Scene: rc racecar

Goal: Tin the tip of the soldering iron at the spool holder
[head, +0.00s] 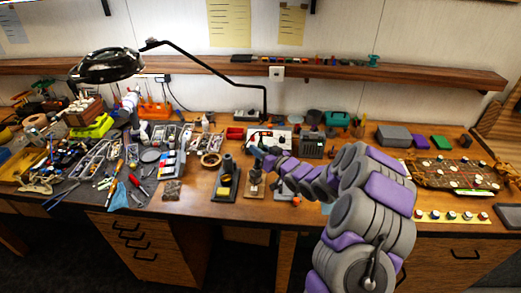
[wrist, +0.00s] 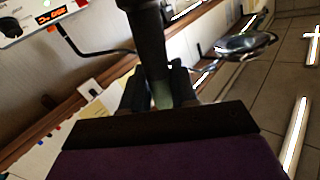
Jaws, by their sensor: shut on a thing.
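My gripper (head: 264,158) is over the middle of the bench in the head view, at the end of my purple and grey arm. In the wrist view my gripper (wrist: 160,92) is shut on the dark, round handle of the soldering iron (wrist: 147,35). The iron's tip cannot be made out in either view. A dark stand (head: 226,180) with a yellow pad stands just left of my gripper. A small brown-based holder (head: 254,185) stands below my gripper, partly hidden; I cannot tell for sure that it is the spool holder.
A white-fronted station (wrist: 40,18) with a red display has a black cable. A grey box with knobs (head: 312,145) stands behind my arm. Tools and trays crowd the left. A magnifier lamp (head: 108,65) arches overhead. A brown board (head: 455,175) lies right.

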